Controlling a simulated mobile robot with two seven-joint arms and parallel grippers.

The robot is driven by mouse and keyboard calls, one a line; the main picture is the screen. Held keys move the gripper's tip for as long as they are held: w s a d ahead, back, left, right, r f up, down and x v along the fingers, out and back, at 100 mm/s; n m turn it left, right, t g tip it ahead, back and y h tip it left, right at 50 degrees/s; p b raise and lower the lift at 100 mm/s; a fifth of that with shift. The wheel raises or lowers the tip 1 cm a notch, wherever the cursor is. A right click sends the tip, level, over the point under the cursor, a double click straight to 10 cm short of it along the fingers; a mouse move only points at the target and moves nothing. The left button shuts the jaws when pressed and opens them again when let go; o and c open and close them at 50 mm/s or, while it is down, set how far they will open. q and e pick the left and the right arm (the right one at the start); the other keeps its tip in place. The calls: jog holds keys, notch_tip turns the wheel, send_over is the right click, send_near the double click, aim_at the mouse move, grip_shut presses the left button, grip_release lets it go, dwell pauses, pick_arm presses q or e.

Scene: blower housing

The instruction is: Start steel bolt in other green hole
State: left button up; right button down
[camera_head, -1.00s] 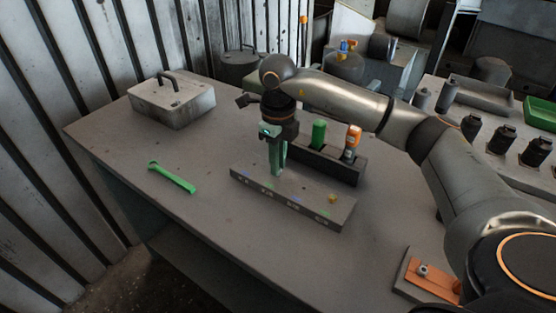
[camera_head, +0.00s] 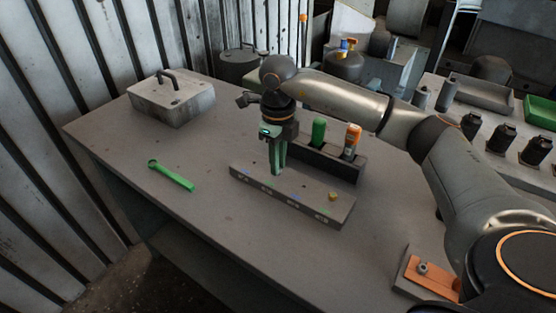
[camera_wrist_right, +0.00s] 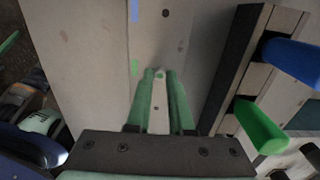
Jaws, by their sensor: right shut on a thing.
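The grey block (camera_head: 310,205) lies on the workbench with a row of small holes and coloured marks. A yellowish bolt head (camera_head: 333,196) stands up near its right end. My right gripper (camera_head: 278,172) points down over the left half of the block, with its green fingertips close to the top face. In the right wrist view, my right gripper (camera_wrist_right: 160,80) is shut on a small round piece (camera_wrist_right: 160,74), apparently the steel bolt. A green mark (camera_wrist_right: 134,67) and a blue mark (camera_wrist_right: 136,10) lie beside the fingers. Whether the bolt is in a hole is hidden. My left gripper is out of view.
A dark rack (camera_head: 330,164) behind the block holds a green handle (camera_head: 318,131) and an orange handle (camera_head: 352,140). A green wrench (camera_head: 172,176) and a grey lidded box (camera_head: 172,101) lie to the left. An orange plate (camera_head: 430,278) is at front right. The bench front is clear.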

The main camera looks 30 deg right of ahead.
jog(key=shift+f, duration=0.15)
jog(key=shift+c, duration=1.2)
grip_release()
notch_tip(320, 180, up, 8)
jog(key=p, duration=0.6)
